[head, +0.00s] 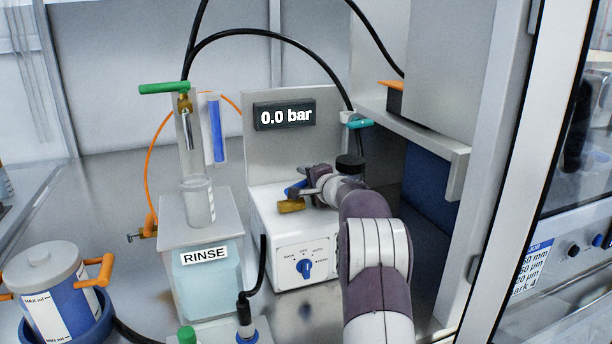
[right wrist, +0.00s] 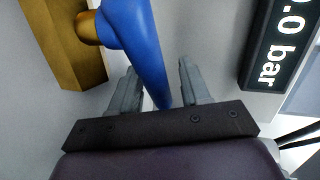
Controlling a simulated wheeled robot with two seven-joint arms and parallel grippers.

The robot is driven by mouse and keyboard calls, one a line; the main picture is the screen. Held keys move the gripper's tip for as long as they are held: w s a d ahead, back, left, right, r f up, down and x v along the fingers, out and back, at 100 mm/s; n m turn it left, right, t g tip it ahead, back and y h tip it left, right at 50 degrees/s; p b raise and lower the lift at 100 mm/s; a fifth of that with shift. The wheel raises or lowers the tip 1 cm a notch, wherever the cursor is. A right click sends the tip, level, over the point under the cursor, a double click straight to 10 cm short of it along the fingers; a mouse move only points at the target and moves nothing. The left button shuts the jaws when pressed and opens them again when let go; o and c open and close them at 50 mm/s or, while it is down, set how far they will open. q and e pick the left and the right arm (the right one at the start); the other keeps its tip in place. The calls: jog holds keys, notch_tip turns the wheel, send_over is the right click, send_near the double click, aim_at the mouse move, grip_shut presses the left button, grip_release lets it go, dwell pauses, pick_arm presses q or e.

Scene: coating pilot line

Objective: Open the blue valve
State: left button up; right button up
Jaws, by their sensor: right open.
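The blue valve has a brass body (head: 291,206) and a blue lever (head: 294,188), on top of the white unit with the dial. In the right wrist view the blue lever (right wrist: 143,40) runs from the brass body (right wrist: 62,45) down between my fingers. My right gripper (head: 306,187) is at the lever. In the right wrist view, my right gripper (right wrist: 158,85) is open, with one finger on each side of the lever. I cannot tell whether either finger touches it. The gripper partly hides the lever in the head view. My left gripper is out of view.
A display (head: 285,115) behind the valve reads 0.0 bar. A green-handled valve (head: 164,88) stands above the RINSE container (head: 207,285), and a teal-handled valve (head: 360,123) sits right of the display. A shelf (head: 425,137) juts out at right.

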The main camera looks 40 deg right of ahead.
jog(key=shift+w+f, duration=0.1)
jog(key=shift+w, duration=0.2)
jog(key=shift+s, duration=0.1)
grip_shut()
jog(key=shift+f+b, duration=0.1)
jog(key=shift+b, duration=0.2)
jog(key=m+h+b, duration=0.1)
jog(key=s+h+b, duration=0.1)
jog(key=b, duration=0.1)
jog(key=m+g+h+b, duration=0.1)
jog(key=b, duration=0.1)
jog(key=shift+s+d+f+m, duration=0.2)
jog(key=shift+s+m, duration=0.1)
jog(key=shift+s+d+r+m+g+h+b, duration=0.15)
jog(key=shift+s+m+g+h+b, duration=0.35)
jog(key=shift+m+h, duration=0.3)
jog(key=shift+s+r+m+g+h, duration=0.15)
jog(key=shift+s+m+g+h, duration=0.6)
jog(key=shift+h, duration=0.45)
jog(key=shift+w+m, duration=0.1)
jog(key=shift+m, duration=0.15)
